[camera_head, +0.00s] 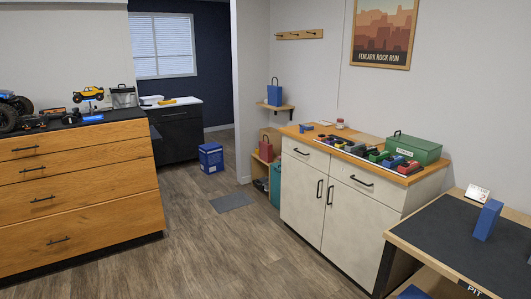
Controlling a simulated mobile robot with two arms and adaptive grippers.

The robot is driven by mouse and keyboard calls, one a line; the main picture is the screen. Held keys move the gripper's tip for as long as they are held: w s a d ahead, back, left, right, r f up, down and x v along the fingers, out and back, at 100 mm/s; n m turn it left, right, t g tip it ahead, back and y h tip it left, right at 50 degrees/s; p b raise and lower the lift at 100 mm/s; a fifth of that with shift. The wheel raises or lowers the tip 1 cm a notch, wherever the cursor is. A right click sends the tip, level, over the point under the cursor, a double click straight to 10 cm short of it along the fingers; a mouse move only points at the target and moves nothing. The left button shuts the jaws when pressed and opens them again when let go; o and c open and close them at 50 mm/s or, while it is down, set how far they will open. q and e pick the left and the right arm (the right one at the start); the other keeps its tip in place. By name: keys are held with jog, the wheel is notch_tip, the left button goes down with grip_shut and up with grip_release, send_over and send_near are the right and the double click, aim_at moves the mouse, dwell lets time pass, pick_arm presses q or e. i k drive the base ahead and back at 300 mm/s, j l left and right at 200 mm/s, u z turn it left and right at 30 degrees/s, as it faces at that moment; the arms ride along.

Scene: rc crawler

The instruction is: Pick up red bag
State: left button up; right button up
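A small red bag (265,151) with a dark handle stands upright on a low wooden shelf by the back wall, left of the white cabinet. It is far from me and small in the head view. A blue bag (275,94) of similar shape stands on the wall shelf above it. Neither of my grippers is in view.
The white cabinet (322,205) with a wooden top holds a green case (414,148) and several small colored items. A wooden drawer unit (75,190) stands left, a dark-topped bench (450,240) at right. A blue box (211,158) sits on the floor; the middle floor is clear.

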aim_at(266, 149)
jog(key=i+j+u, duration=0.15)
jog(key=i+u, duration=0.25)
jog(key=i, duration=0.45)
jog(key=i+u, duration=0.1)
jog(key=i, duration=2.25)
jog(key=i+z, duration=0.2)
jog(key=i, duration=0.25)
jog(key=i+j+z, duration=0.2)
jog(key=i, duration=0.25)
jog(key=i+j+z, duration=0.2)
jog(key=i, duration=0.25)
